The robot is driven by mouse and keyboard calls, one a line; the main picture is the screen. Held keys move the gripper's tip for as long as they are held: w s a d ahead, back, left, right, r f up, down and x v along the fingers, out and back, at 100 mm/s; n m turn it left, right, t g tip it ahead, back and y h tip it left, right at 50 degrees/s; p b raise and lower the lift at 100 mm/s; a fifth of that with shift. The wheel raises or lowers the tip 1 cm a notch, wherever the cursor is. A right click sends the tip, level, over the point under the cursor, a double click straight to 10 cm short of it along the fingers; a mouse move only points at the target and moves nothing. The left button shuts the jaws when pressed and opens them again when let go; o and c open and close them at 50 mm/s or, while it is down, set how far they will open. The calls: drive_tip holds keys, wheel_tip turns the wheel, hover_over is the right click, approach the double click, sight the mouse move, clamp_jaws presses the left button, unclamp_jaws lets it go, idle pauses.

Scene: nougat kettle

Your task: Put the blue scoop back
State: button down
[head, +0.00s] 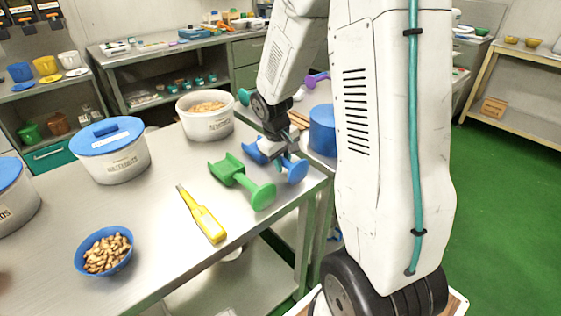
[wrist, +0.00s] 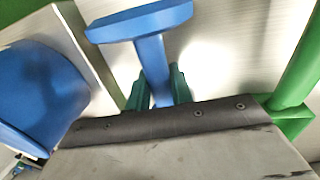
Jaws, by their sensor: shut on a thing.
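The blue scoop (head: 294,170) is at the right edge of the steel table (head: 165,205), partly hidden by my gripper (head: 278,153). In the wrist view the blue scoop's handle (wrist: 150,60) with its flat crosspiece runs between the green fingertips of my gripper (wrist: 157,92), which is shut on it. I cannot tell whether the scoop touches the tabletop. A green scoop (head: 240,180) lies just left of my gripper; its green edge also shows at the right of the wrist view (wrist: 298,85).
An open white tub of nuts (head: 207,126) stands behind the scoops. A lidded white tub (head: 118,165), a yellow-handled tool (head: 205,217) and a blue bowl of nuts (head: 85,242) are further left. A blue round container (head: 322,132) stands right of my gripper, beyond the table edge.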

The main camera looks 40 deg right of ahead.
drive_tip(key=shift+f, duration=0.15)
drive_tip(key=c, duration=1.2)
unclamp_jaws()
drive_tip(key=shift+c, duration=0.2)
wheel_tip(320, 180, up, 12)
drive_tip(key=a, duration=0.2)
drive_tip(key=s+a+r+y, duration=0.1)
drive_tip(key=s+a+r, duration=0.3)
drive_tip(key=s+a, duration=0.3)
drive_tip(key=s+a+r+t+y, duration=0.1)
drive_tip(key=s+a+r, duration=0.3)
drive_tip(key=s+a, duration=0.4)
drive_tip(key=s, duration=0.7)
drive_tip(key=shift+s+a, duration=0.2)
drive_tip(key=shift+s, duration=0.2)
